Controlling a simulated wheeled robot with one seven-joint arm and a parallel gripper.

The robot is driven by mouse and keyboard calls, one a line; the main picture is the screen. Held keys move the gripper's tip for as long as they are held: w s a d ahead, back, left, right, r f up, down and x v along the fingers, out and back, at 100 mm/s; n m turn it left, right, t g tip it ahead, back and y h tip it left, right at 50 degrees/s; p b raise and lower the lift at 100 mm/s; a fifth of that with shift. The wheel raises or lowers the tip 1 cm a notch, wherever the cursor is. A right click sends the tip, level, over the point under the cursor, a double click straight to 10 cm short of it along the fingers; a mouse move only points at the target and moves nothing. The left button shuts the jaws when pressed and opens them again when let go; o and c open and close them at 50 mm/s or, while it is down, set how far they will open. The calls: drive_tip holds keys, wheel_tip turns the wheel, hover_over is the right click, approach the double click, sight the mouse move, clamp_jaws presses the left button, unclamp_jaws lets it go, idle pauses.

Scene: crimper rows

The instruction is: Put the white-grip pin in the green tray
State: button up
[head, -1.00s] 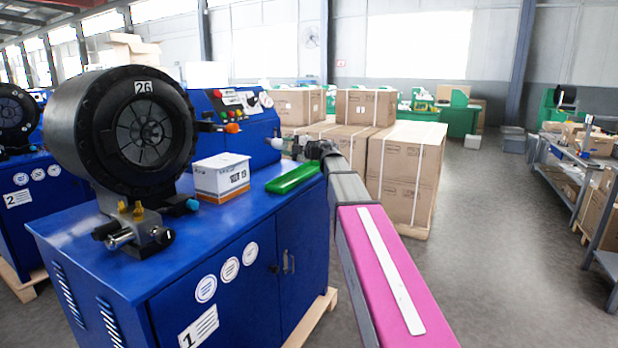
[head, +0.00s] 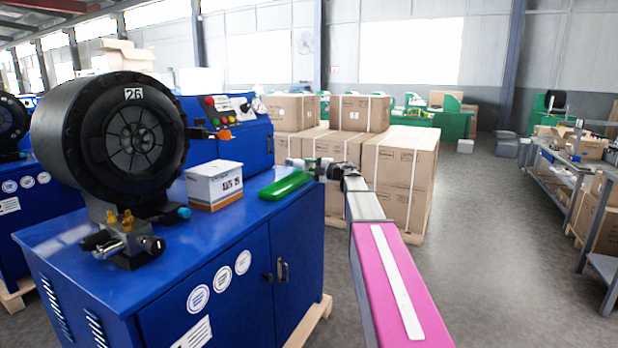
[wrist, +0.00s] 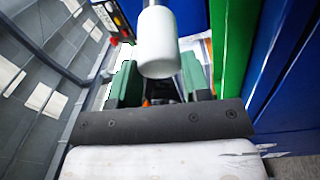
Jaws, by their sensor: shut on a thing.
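The white-grip pin (wrist: 157,45) shows in the wrist view as a white rounded cylinder between the two green fingers of my gripper (wrist: 160,78). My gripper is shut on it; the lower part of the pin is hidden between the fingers. The green tray (head: 286,185) is a long narrow tray on the right end of the blue machine's top in the head view. In that view my gripper (head: 308,165) is small, just beyond and above the tray's right end. The tray also shows as a green strip right of the pin in the wrist view (wrist: 234,50).
The blue cabinet (head: 230,270) carries a black round crimper head (head: 125,135) at left and a small white-and-brown box (head: 214,186) left of the tray. A control panel (head: 230,130) stands behind. Stacked cartons (head: 400,175) are beyond my arm. Open floor lies right.

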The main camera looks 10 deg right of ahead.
drive_tip(key=shift+f, duration=2.2)
drive_tip(key=o, duration=1.1)
drive_tip(key=shift+o, duration=0.2)
drive_tip(key=v, duration=1.2)
drive_tip(key=shift+r, duration=0.45)
